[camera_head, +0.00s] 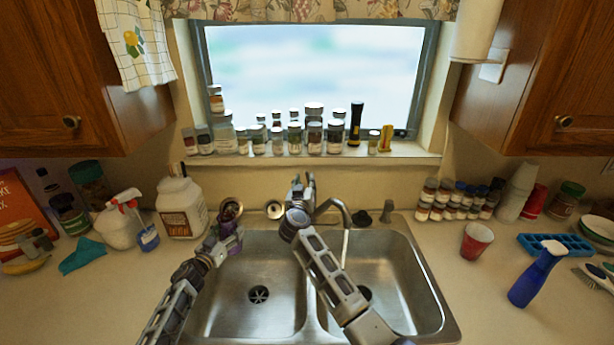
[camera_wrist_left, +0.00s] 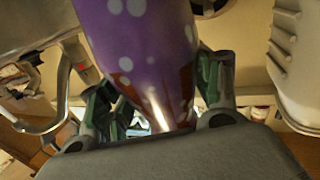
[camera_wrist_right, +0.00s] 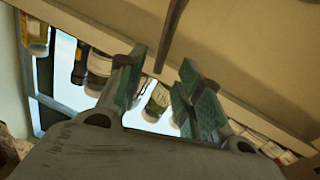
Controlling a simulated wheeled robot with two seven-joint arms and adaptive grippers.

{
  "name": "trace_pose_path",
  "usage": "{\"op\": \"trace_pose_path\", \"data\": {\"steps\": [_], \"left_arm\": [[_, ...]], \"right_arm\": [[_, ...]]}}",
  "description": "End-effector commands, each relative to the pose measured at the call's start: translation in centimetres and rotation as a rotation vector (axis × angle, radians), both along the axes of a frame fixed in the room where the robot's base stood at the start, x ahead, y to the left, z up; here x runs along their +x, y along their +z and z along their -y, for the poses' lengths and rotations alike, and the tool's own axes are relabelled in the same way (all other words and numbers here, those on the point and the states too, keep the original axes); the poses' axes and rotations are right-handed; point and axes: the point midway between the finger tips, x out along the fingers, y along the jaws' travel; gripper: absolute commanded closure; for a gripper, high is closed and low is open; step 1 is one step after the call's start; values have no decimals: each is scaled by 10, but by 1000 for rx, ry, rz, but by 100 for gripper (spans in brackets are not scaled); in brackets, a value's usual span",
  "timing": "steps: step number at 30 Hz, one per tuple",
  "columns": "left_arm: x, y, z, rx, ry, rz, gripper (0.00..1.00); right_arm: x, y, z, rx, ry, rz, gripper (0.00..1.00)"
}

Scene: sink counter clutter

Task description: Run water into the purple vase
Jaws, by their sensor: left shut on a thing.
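The purple vase (camera_head: 230,236) with pale dots is in my left gripper (camera_head: 222,246), over the left rear edge of the sink. The vase fills the middle of the left wrist view (camera_wrist_left: 145,45), where the fingers close on its narrow part. The curved faucet (camera_head: 337,206) stands behind the sink, to the right of the vase and apart from it; it also shows in the left wrist view (camera_wrist_left: 62,90). My right gripper (camera_head: 301,188) is by the faucet's base. Its fingers are apart in the right wrist view (camera_wrist_right: 161,66).
The double steel sink (camera_head: 262,270) lies below both arms. A white jug (camera_head: 182,212) and spray bottle (camera_head: 121,222) stand left of it. A red cup (camera_head: 477,241) and blue spray bottle (camera_head: 536,275) stand right. Several jars (camera_head: 313,137) line the window sill.

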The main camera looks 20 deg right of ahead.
Motion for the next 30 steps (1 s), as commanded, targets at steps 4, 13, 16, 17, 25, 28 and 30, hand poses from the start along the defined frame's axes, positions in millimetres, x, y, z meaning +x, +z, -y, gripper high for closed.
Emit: {"op": "trace_pose_path", "data": {"steps": [4,13,16,17,25,28,30], "left_arm": [[0,1,0,-1,0,2,72],[0,2,0,-1,0,2,72],[0,3,0,-1,0,2,72],[0,3,0,-1,0,2,72],[0,3,0,-1,0,2,72],[0,3,0,-1,0,2,72],[0,3,0,-1,0,2,72]], "right_arm": [[12,1,5,-1,-1,1,65],[33,1,15,-1,0,0,65],[39,0,17,0,-1,0,65],[41,0,18,0,-1,0,65],[50,0,22,0,0,0,65],[51,0,22,1,0,0,65],[51,0,23,1,0,0,65]]}}
